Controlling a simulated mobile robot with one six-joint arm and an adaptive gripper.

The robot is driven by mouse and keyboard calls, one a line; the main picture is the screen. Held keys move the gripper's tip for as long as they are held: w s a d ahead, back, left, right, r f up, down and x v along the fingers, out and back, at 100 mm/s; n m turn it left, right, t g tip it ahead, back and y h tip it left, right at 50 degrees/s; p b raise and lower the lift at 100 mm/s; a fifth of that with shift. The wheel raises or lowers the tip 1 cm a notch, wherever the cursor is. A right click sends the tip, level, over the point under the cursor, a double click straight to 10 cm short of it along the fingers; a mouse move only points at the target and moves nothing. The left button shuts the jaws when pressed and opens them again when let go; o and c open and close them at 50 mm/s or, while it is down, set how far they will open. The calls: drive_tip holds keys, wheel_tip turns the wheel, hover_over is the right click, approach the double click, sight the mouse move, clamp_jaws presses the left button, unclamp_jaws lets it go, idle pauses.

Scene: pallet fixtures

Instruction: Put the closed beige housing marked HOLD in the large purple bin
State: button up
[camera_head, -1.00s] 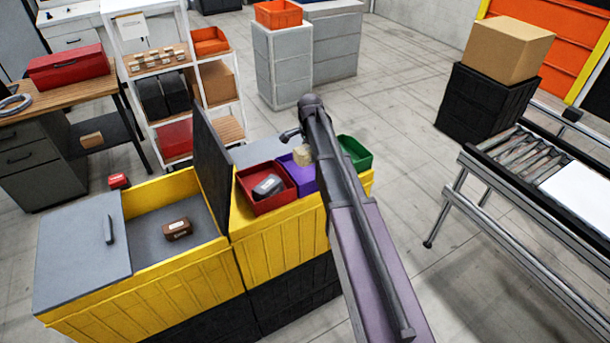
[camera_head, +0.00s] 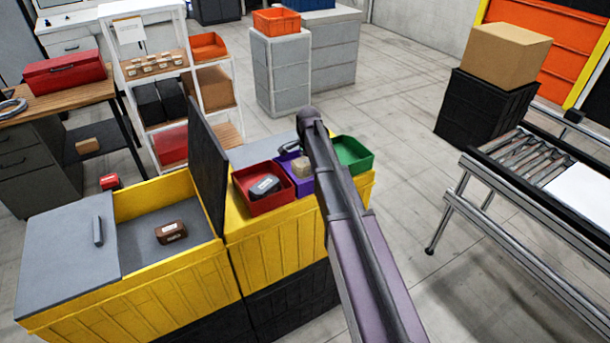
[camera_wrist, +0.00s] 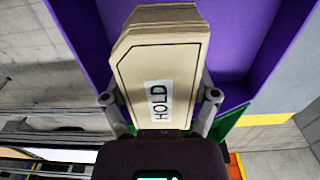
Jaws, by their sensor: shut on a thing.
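The beige housing (camera_wrist: 150,65) is closed and carries a white label reading HOLD in the wrist view. My gripper (camera_wrist: 160,98) is shut on it, one finger on each side. The housing also shows in the head view (camera_head: 302,167), partly hidden by my arm. The purple bin (camera_head: 304,187) stands on the yellow unit, between the red and green bins. Its purple wall (camera_wrist: 265,60) shows behind and beside the housing in the wrist view. The housing is at the bin's opening; I cannot tell whether it touches the floor.
The red bin (camera_head: 261,206) at left holds a dark housing (camera_head: 265,186). The green bin (camera_head: 352,154) is at right. A raised dark lid (camera_head: 207,155) stands left of the bins. A brown housing (camera_head: 171,232) lies in the open yellow compartment.

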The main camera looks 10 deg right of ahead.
sight(308, 173)
drive_tip(key=shift+f+b, duration=1.9)
drive_tip(key=shift+f, duration=0.1)
drive_tip(key=o, duration=1.1)
drive_tip(key=shift+o, duration=0.2)
wheel_tip(308, 173, up, 12)
drive_tip(key=p, duration=1.2)
